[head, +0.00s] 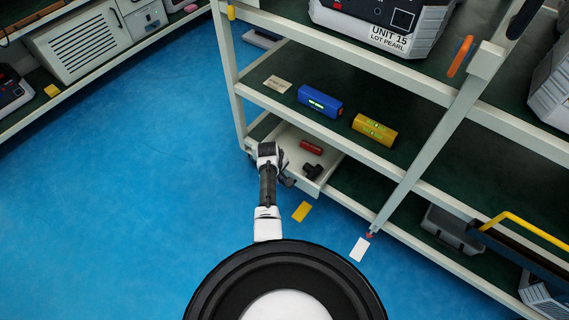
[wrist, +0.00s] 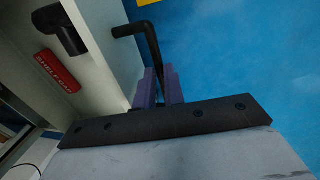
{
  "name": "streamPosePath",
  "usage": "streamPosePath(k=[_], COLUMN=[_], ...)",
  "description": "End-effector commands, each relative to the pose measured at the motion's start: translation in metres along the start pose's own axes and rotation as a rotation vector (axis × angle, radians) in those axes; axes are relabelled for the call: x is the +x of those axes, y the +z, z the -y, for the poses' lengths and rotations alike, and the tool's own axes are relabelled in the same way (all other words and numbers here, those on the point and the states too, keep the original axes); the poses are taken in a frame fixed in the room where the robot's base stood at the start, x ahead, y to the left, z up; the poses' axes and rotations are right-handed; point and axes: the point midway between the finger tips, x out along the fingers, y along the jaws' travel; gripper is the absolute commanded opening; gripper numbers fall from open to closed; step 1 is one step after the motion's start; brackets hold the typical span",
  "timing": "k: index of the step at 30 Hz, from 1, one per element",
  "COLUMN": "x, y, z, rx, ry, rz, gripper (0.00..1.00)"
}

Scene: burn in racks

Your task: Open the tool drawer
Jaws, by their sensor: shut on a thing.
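The tool drawer (head: 291,139) is a pale drawer under the rack's lower shelf, and it stands pulled out with its inside showing. My gripper (head: 289,181) is at the drawer's front. In the wrist view its purple fingers (wrist: 159,87) are shut on the black bar handle (wrist: 150,46) beside the pale drawer front (wrist: 116,58). Part of the handle is hidden between the fingers.
A yellow card (head: 302,211) and a white card (head: 360,249) lie on the blue floor. A slanted rack post (head: 430,140) stands to the right. The floor to the left is clear.

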Motion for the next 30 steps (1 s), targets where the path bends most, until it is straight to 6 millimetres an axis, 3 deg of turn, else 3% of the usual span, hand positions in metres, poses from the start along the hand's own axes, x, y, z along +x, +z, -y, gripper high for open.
streamPosePath(k=[1,6,15,21,30], x=[-0.012,-0.019,-0.027,-0.029,-0.029], y=[0.002,0.002,0.002,0.001,0.001], z=[0.014,0.057,0.118,0.141,0.151], rx=[-0.007,-0.007,-0.004,-0.002,0.0], ry=[-0.005,-0.004,-0.002,-0.001,-0.001], rz=[0.006,0.005,0.003,0.002,0.002], gripper=[0.0,0.0,0.0,0.0,0.0])
